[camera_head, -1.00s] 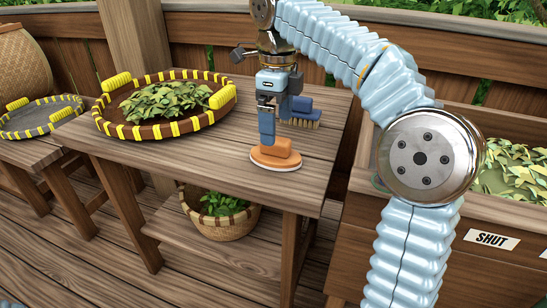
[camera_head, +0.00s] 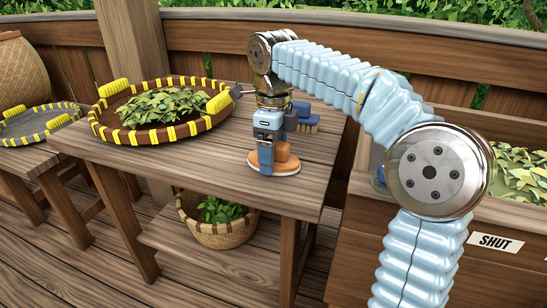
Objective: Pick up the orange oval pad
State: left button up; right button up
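The orange oval pad (camera_head: 287,167) lies flat near the front edge of the wooden table (camera_head: 210,165), with a pale rim at its base and a rounded orange grip on top. My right gripper (camera_head: 266,168) points down at the pad, its blue-grey finger low in front of the left part of the grip and hiding some of it. The far finger is hidden, so I cannot tell whether it is open or closed on the grip. My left gripper is not in view.
A blue brush (camera_head: 306,122) lies just behind the pad. A round pan with yellow-wrapped rim (camera_head: 150,136) holding leaves stands to the left. A basket of greens (camera_head: 222,234) sits on the lower shelf. A wooden box marked SHUT (camera_head: 400,260) is at right.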

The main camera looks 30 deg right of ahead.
jog(key=c, duration=0.9)
jog(key=shift+r, duration=0.1)
jog(key=shift+r, duration=0.25)
notch_tip(320, 180, up, 3)
jog(key=shift+f+p, duration=0.1)
jog(key=shift+p, duration=0.45)
jog(key=s+a+r, duration=0.6)
jog(key=a, duration=0.1)
jog(key=s+a+r, duration=0.3)
jog(key=shift+a+r+p, duration=0.25)
jog(key=shift+a+p, duration=0.1)
jog(key=shift+p, duration=0.05)
